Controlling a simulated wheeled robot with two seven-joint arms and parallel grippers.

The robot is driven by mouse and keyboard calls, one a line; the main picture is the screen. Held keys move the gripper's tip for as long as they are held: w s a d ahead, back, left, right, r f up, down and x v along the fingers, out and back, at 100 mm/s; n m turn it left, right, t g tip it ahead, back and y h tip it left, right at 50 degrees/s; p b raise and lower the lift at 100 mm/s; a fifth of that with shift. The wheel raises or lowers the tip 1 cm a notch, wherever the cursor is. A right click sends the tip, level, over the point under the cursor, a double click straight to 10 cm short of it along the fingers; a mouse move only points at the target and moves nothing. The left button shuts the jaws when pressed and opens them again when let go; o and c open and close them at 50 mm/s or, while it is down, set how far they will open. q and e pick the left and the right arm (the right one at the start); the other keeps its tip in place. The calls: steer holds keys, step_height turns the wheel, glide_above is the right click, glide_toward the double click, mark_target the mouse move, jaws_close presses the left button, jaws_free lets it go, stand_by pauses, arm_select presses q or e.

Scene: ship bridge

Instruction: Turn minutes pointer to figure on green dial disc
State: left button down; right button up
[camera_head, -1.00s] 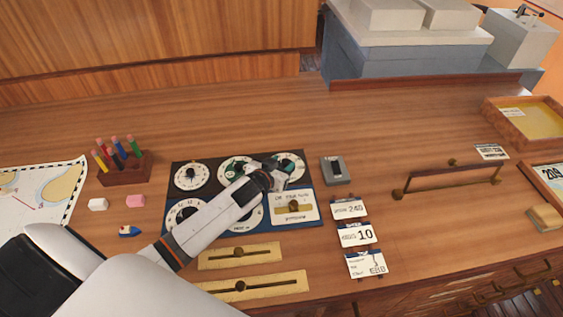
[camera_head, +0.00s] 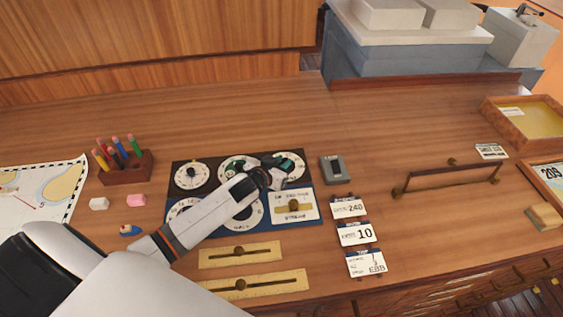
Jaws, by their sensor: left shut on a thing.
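The panel (camera_head: 318,220) on the desk carries several round dials. A white dial (camera_head: 190,176) with a dark pointer is at its upper left. A dial with a green part (camera_head: 234,164) is at the upper middle, and another dial with a green part (camera_head: 297,165) is at the upper right. My left gripper (camera_head: 278,165) reaches over the panel from the left and is shut at the upper-right dial's pointer. Its fingers hide that pointer and much of the dial's middle, so the reading cannot be told. My forearm covers much of the lower dials. My right gripper is not in view.
A lower-right plate (camera_head: 293,206) has a brass slider. Brass slide rails (camera_head: 240,254) lie in front of the panel. A pencil block (camera_head: 126,169) and erasers (camera_head: 136,200) are on the left.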

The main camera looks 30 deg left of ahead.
arm_select(q)
steer(key=shift+a+m+h, duration=0.25)
steer(key=shift+m+h, duration=0.25)
steer(key=shift+m, duration=0.1)
steer(key=shift+w+a+m+h, duration=0.1)
steer(key=shift+a+m+h, duration=0.05)
steer(key=shift+m+h, duration=0.45)
steer(key=shift+w+a+r+m+g+h+b, duration=0.15)
steer(key=shift+m+g+h+b, duration=0.3)
steer(key=shift+m+h, duration=0.35)
steer(key=shift+w+a+m+g+h+b, duration=0.15)
steer(key=shift+m+g+h+b, duration=0.2)
steer(key=shift+m+h+b, duration=0.45)
steer(key=shift+h, duration=0.6)
steer(key=shift+a+m+g+h+p, duration=0.1)
steer(key=shift+m+g+h+p, duration=0.2)
steer(key=shift+m+g, duration=0.15)
steer(key=shift+m+h, duration=0.3)
steer(key=shift+m, duration=0.05)
steer(key=c, duration=1.3)
jaws_free()
steer(key=shift+s, duration=0.1)
steer(key=shift+o, duration=0.2)
steer(key=shift+g, duration=0.25)
